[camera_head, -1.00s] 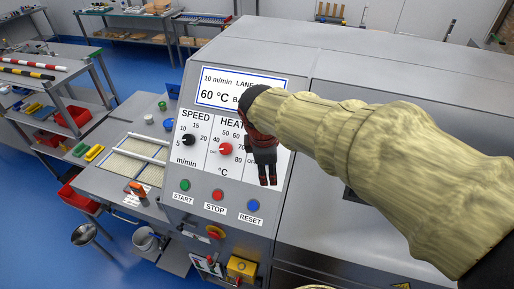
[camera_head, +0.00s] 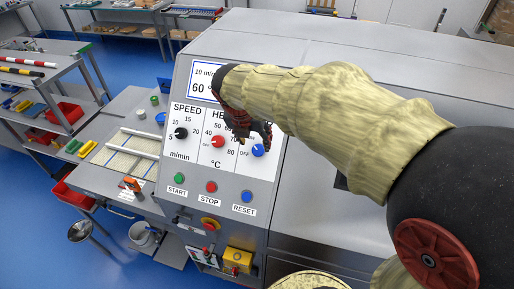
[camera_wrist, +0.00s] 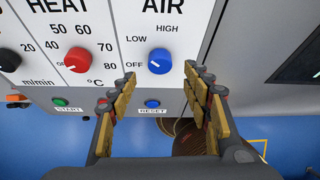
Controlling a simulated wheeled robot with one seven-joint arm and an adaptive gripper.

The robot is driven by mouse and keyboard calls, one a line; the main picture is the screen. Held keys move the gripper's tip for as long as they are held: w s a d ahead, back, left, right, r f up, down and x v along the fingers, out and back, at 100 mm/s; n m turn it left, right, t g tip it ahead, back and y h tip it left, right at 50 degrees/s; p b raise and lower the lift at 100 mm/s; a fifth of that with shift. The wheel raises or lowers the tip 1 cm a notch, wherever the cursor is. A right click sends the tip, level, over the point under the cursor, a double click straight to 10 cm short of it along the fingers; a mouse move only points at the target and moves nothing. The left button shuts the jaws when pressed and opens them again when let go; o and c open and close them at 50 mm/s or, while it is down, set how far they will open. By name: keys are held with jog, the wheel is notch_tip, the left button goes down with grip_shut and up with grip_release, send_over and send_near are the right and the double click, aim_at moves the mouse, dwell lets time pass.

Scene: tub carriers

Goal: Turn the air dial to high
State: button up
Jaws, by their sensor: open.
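The air dial (camera_wrist: 159,62) is a round blue knob on the white control panel, under the word AIR. Its white mark points toward OFF, with LOW to the upper left and HIGH to the upper right. It also shows in the head view (camera_head: 258,150), just right of and below my fingers. My gripper (camera_wrist: 160,76) is open and empty in the wrist view, its fingers on both sides of the dial in the picture. In the head view my gripper (camera_head: 250,130) is in front of the panel and hides the AIR label. I cannot tell the gap to the dial.
The red heat dial (camera_wrist: 77,59) is close on the left, and the black speed dial (camera_head: 181,133) is farther left. Green start (camera_head: 179,177), red stop (camera_head: 211,187) and blue reset (camera_head: 247,196) buttons lie below. The space in front of the panel looks clear.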

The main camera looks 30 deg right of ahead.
aim_at(258, 150)
jog(key=x, duration=0.6)
jog(key=shift+w+f, duration=0.1)
jog(key=shift+f, duration=0.05)
jog(key=shift+c, duration=1.1)
jog(key=c, duration=0.9)
jog(key=shift+c, duration=0.2)
